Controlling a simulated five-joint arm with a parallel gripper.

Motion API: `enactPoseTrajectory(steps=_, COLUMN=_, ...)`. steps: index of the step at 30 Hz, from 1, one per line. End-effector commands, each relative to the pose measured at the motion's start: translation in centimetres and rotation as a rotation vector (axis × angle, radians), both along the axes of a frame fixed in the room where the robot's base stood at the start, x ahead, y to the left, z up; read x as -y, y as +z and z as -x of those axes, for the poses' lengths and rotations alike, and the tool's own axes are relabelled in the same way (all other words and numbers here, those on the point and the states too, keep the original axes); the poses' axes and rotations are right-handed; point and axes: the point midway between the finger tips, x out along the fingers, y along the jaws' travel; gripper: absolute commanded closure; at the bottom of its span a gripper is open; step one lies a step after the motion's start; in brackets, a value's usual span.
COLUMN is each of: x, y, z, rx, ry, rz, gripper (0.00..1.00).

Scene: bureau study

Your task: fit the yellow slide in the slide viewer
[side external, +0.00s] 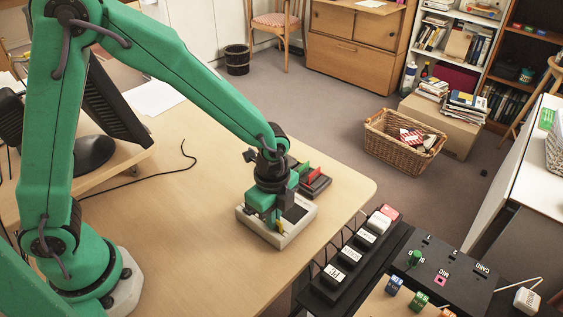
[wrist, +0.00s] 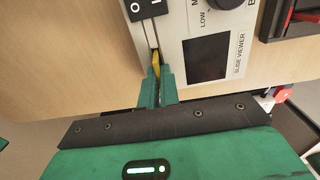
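The slide viewer (wrist: 222,22) is a pale box with a dark square screen, a black switch and a knob, and its front is printed SLIDE VIEWER. In the side view the slide viewer (side external: 289,239) lies on the desk below my gripper. My gripper (wrist: 156,80) is shut on the yellow slide (wrist: 155,64), a narrow yellow edge between the fingertips. The slide's tip is at the narrow slot beside the screen; I cannot tell how deep it sits. In the side view the yellow slide (side external: 282,227) shows only as a small patch near my gripper (side external: 271,219).
A dark holder (side external: 318,186) with red and green pieces stands just behind the viewer; part of the holder (wrist: 291,28) shows in the wrist view. A black panel (side external: 440,268) with switches and labels lies beyond the desk's right edge.

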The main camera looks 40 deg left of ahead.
Motion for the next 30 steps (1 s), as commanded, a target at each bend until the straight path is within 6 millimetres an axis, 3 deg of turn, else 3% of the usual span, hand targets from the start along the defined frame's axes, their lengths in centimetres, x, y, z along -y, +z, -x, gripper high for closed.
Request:
enactPoseTrajectory(steps=12, x=-0.01, y=-0.37, z=0.02, rx=0.0, ry=0.0, rz=0.0, gripper=1.0)
enactPoseTrajectory(steps=16, x=-0.01, y=-0.38, z=0.04, rx=-0.001, ry=0.0, rz=-0.001, gripper=0.71)
enactPoseTrajectory(steps=21, x=-0.02, y=-0.4, z=0.06, rx=-0.002, ry=0.0, rz=-0.001, gripper=0.7)
enactPoseTrajectory(steps=23, x=-0.02, y=-0.4, z=0.07, rx=-0.002, ry=0.0, rz=-0.001, gripper=0.61)
enactPoseTrajectory(steps=30, x=-0.03, y=-0.4, z=0.11, rx=-0.003, ry=0.0, rz=-0.002, gripper=0.61)
